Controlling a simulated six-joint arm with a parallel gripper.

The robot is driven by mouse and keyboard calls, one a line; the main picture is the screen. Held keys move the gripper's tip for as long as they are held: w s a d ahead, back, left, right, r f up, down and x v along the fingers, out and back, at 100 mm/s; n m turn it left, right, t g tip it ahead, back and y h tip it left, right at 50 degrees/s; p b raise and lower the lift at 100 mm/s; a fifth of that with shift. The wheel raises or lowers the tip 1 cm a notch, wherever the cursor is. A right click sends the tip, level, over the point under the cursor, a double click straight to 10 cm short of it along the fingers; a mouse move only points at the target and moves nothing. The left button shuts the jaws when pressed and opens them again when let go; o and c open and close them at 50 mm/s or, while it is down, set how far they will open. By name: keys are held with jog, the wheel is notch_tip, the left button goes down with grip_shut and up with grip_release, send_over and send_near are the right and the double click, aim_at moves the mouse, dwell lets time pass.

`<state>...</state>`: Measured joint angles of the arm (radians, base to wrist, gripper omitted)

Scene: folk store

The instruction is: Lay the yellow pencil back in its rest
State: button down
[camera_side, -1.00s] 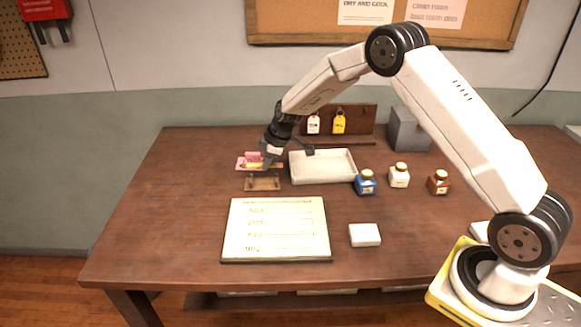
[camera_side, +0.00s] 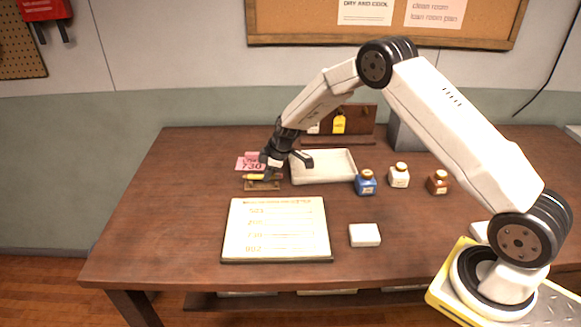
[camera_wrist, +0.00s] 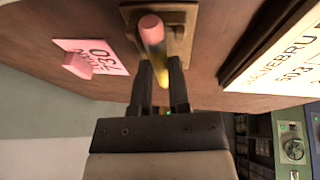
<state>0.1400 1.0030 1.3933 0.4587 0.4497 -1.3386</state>
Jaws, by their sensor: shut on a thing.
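The yellow pencil (camera_side: 256,177) has a pink eraser end and lies level between the fingers of my gripper (camera_side: 270,170). In the wrist view the pencil (camera_wrist: 153,38) runs up from between the fingertips of my gripper (camera_wrist: 162,82), its eraser end toward the top. The pencil rest (camera_side: 263,187), a small brown wooden tray, is directly below the pencil in the side view. In the wrist view the rest (camera_wrist: 183,17) lies behind the pencil, partly hidden by it. I cannot tell whether the pencil touches the rest.
A pink card marked 730 (camera_side: 248,163) lies just behind the rest. A white tray (camera_side: 322,180) stands close on the right, with blue (camera_side: 366,184), white and brown bottles beyond. A written board (camera_side: 276,228) lies in front, beside a white block (camera_side: 365,235). The table's left side is clear.

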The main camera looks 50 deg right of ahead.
jog(key=c, duration=0.5)
grip_release()
jog(key=shift+v, duration=3.65)
jog(key=shift+s+r, duration=0.15)
jog(key=shift+r, duration=0.05)
